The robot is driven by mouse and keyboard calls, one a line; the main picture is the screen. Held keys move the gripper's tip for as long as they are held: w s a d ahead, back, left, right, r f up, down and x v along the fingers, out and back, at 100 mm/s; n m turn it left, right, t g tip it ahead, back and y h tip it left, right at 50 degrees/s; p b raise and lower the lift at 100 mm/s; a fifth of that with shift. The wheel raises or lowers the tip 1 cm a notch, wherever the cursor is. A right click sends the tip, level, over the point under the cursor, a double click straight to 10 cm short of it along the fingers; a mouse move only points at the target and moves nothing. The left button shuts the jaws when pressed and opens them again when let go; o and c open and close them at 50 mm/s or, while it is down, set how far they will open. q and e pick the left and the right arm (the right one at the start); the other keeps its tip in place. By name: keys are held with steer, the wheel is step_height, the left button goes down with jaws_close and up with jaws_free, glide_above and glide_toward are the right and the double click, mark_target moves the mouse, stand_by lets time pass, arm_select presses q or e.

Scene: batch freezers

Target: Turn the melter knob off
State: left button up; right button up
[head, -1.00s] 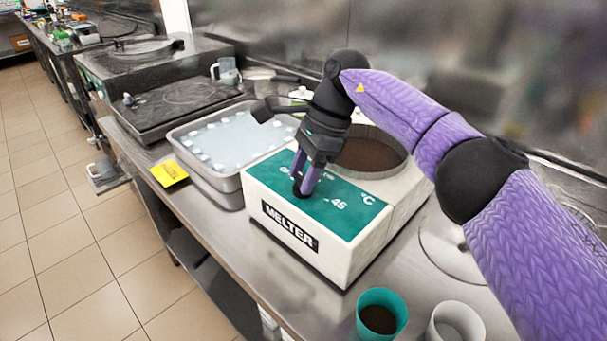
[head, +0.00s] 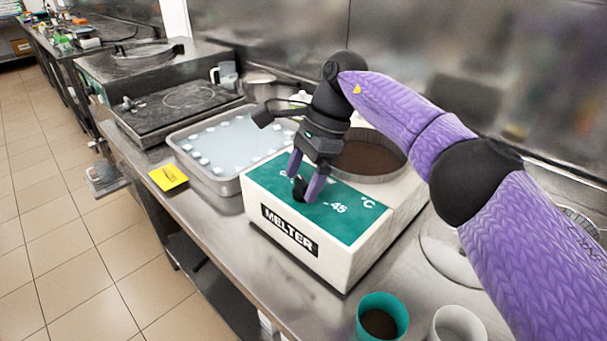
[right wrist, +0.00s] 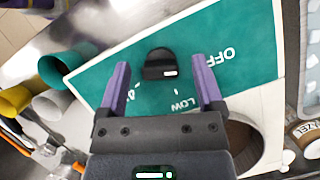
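The melter (head: 345,250) is a white box with a green top panel and a dark-filled round well behind it. Its black knob (right wrist: 160,58) stands on the green panel, and it also shows in the head view (head: 298,188). In the right wrist view the knob's white mark is on its lower edge, on the side towards LOW; OFF is printed to its right. My right gripper (right wrist: 160,72) is open, with a purple finger on either side of the knob and visible gaps between. In the head view it points down over the panel. My left gripper is out of view.
A metal pan (head: 228,180) of pale liquid with white pieces stands left of the melter. A yellow note (head: 168,177) lies at the counter's edge. A teal cup (head: 382,315) and a pale cup (head: 458,325) stand in front at the right.

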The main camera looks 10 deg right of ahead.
steer(key=shift+r, duration=0.15)
steer(key=p+v, duration=0.1)
steer(key=v, duration=0.4)
steer(key=shift+r, duration=0.2)
steer(key=p+v, duration=0.1)
steer(key=p, duration=0.2)
steer(key=shift+d+r, duration=0.25)
steer(key=shift+r, duration=0.1)
